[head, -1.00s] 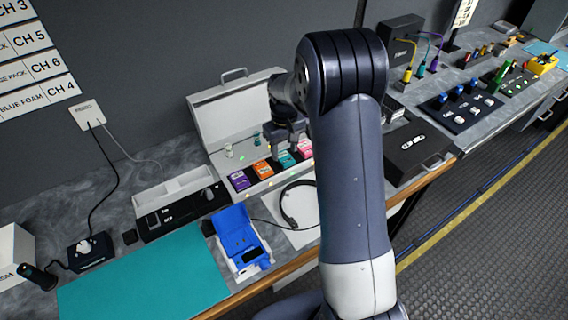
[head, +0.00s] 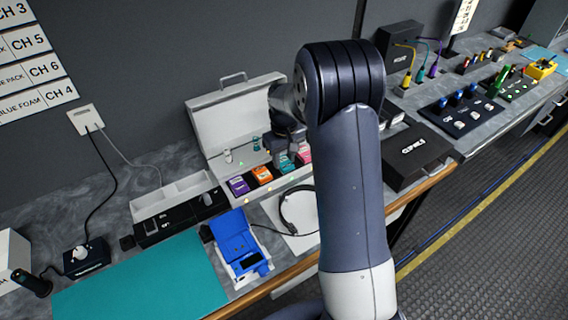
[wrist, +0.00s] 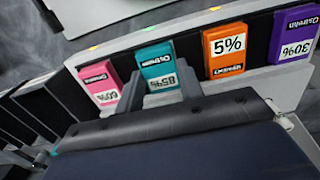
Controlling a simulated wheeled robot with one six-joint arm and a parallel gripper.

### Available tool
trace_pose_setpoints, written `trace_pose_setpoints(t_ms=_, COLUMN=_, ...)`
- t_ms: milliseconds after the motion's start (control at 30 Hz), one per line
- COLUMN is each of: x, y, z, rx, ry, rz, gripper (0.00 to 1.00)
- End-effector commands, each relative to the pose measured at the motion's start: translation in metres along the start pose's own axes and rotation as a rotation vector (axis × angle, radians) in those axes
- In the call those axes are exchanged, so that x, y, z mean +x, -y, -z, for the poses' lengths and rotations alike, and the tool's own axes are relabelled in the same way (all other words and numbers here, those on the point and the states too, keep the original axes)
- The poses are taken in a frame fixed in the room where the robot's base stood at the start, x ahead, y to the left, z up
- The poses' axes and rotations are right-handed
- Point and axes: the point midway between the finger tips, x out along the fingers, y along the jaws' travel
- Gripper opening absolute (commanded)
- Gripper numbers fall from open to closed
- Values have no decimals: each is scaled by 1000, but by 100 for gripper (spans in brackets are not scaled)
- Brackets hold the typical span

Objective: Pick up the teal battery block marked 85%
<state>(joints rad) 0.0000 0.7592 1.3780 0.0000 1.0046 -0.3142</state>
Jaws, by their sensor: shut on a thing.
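The teal battery block (wrist: 157,66) shows its 85% label upside down in the wrist view. It stands in a row of blocks in the charger. My gripper (wrist: 160,92) is shut on it, with its fingers at the label end. In the head view my gripper (head: 284,152) covers much of the row, and only part of the teal block (head: 287,164) shows. The pink block (wrist: 101,84) marked 60% is on one side of it. The orange block (wrist: 226,50) marked 5% and the purple block (wrist: 294,45) marked 30% are on the other.
The white case with its raised lid (head: 238,116) stands behind the row. A blue device (head: 236,238) and a teal mat (head: 145,285) lie front left. A black box (head: 416,156) is to the right.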

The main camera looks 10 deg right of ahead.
Motion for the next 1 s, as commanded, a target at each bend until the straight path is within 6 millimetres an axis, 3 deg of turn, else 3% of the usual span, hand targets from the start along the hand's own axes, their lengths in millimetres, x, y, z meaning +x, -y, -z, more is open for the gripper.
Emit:
trace_pose_setpoints(t_ms=333, x=-4, y=0, z=0, rx=0, ry=-1, rz=0, gripper=19)
trace_pose_setpoints(t_ms=1000, x=-45, y=0, z=0, rx=0, ry=-1, rz=0, gripper=19)
